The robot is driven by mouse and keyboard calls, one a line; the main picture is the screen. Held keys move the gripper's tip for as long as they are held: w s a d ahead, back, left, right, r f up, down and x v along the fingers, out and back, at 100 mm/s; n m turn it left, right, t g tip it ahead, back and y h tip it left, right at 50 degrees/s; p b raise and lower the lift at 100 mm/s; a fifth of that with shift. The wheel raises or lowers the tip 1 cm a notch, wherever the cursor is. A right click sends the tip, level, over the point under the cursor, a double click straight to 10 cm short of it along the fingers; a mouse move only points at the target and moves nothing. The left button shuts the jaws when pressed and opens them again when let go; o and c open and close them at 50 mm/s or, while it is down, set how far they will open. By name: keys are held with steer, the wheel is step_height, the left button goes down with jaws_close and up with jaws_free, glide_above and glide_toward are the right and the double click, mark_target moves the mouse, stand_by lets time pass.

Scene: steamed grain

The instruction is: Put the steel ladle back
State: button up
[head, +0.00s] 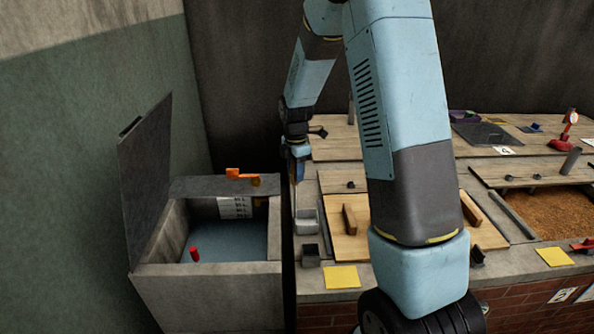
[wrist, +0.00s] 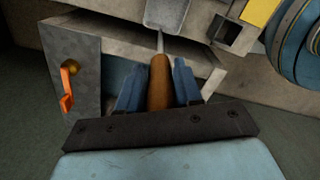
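The steel ladle has a brown handle (wrist: 159,82) and a grey square-sided scoop (wrist: 167,14). In the head view its scoop (head: 307,222) hangs low at the left edge of the brick-fronted counter. My gripper (wrist: 160,80) has its two blue fingers on either side of the brown handle and appears shut on it, with the scoop pointing away from my palm. In the head view my gripper (head: 298,170) is above the scoop, fingers pointing down. A small square open-topped grey holder (head: 310,254) is just in front of the scoop; it also shows in the wrist view (wrist: 224,30).
Left of the counter stands a grey bin (head: 205,282) with its lid (head: 147,175) raised; an orange latch (head: 243,176) sticks up behind. A yellow card (head: 342,277) lies right of the holder. Wooden boards (head: 346,235) and a grain trough (head: 552,212) fill the counter.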

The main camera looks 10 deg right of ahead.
steer(key=o, duration=0.3)
step_height(320, 180, up, 12)
steer(key=shift+f, duration=0.15)
steer(key=shift+s+r, duration=0.2)
steer(key=shift+r, duration=0.4)
steer(key=s+d+r+m+t, duration=0.2)
steer(key=s+r+m+t, duration=0.1)
steer(key=s+r+m, duration=1.05)
steer(key=s+d+m+t, duration=0.2)
steer(key=s+m, duration=0.5)
steer(key=s, duration=1.1)
steer(key=shift+m+t, duration=0.3)
steer(key=shift+m, duration=0.05)
